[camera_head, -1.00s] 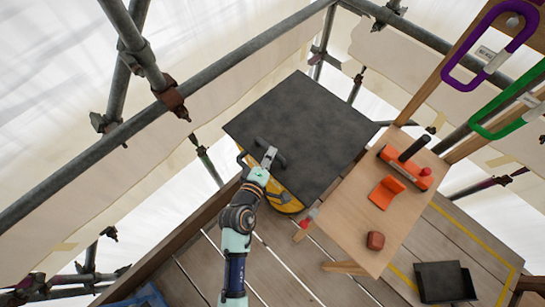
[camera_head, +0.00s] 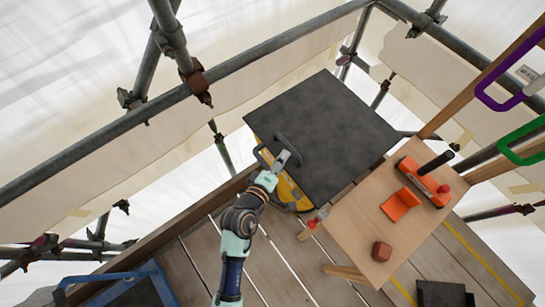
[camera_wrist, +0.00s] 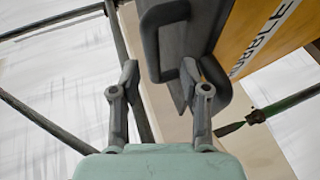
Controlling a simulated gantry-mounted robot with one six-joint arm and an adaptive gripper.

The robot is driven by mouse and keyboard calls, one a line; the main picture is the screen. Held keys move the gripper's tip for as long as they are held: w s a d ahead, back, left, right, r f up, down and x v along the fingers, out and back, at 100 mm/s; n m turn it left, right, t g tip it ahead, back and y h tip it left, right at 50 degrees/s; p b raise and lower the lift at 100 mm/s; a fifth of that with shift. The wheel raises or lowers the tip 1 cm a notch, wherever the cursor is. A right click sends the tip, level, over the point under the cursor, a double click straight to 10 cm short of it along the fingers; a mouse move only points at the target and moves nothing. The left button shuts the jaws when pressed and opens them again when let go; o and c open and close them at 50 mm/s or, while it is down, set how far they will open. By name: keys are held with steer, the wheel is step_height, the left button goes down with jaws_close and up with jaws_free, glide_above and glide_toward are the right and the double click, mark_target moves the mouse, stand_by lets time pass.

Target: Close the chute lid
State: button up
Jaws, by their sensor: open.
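The chute lid (camera_head: 340,125) is a large dark grey panel over the yellow chute body (camera_head: 289,192). A dark bar handle (camera_head: 288,148) stands on the lid near its left edge. My gripper (camera_head: 284,160) is at this handle, apparently at its lower end. In the wrist view my gripper (camera_wrist: 160,88) is open, fingers spread. A dark grey handle loop (camera_wrist: 216,95) is by the right finger, and the dark handle end (camera_wrist: 163,14) is beyond the fingers. Nothing is clearly clasped. Contact and how far the lid is closed cannot be told.
Scaffold tubes (camera_head: 200,85) run behind. A blue-edged dark container (camera_head: 130,290) is at lower left.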

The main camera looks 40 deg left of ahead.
steer(key=a+v, duration=0.1)
steer(key=v, duration=0.7)
steer(key=shift+d, duration=0.55)
steer(key=w+d+r+m+g+h, duration=0.1)
steer(key=w+d+r+m, duration=0.1)
steer(key=d+r+m, duration=0.65)
steer(key=w+d+r+m+g+h, duration=0.1)
steer(key=w+d+r+m, duration=0.1)
steer(key=d+r+m, duration=0.65)
step_height(320, 180, up, 30)
steer(key=p, duration=2.9)
steer(key=shift+a+f+m, duration=0.25)
steer(key=shift+a+m, duration=0.05)
steer(key=shift+m, duration=0.1)
